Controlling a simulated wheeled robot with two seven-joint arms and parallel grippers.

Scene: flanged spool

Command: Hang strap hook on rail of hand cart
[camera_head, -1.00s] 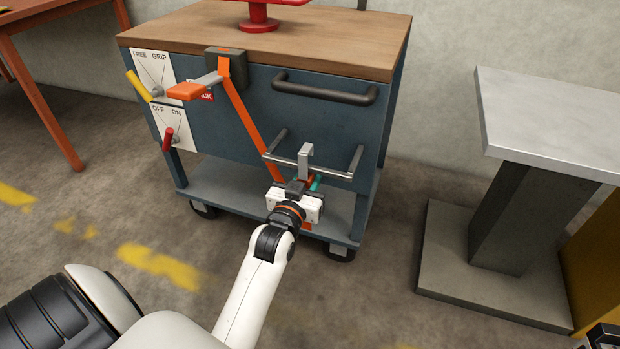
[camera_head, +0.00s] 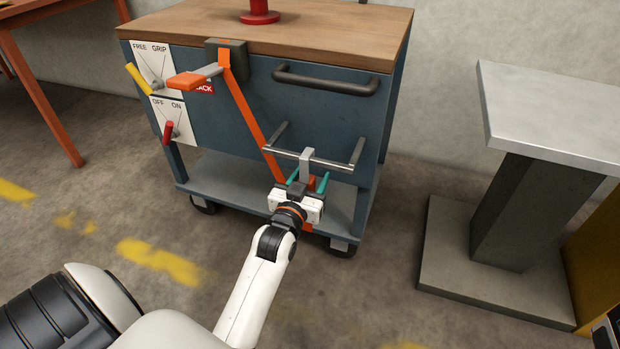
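The rail (camera_head: 336,165) is a grey bar on two brackets on the front of the blue hand cart (camera_head: 225,125). The grey strap hook (camera_head: 307,154) sits over the middle of the rail, its top just above the bar, and appears to rest on it. An orange strap (camera_head: 247,113) runs from the ratchet block (camera_head: 226,58) down behind the rail toward the hook. My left gripper (camera_head: 308,180) is just below the hook, its teal fingers spread either side of the orange piece under the hook. Contact with the rail's far side is hidden. My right gripper's fingers are not visible.
An orange lever (camera_head: 190,82) sticks out at the cart's upper left, beside yellow and red switch levers. A dark handle bar (camera_head: 325,82) is above the rail. A grey pedestal table (camera_head: 550,110) stands at right. Floor between is clear.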

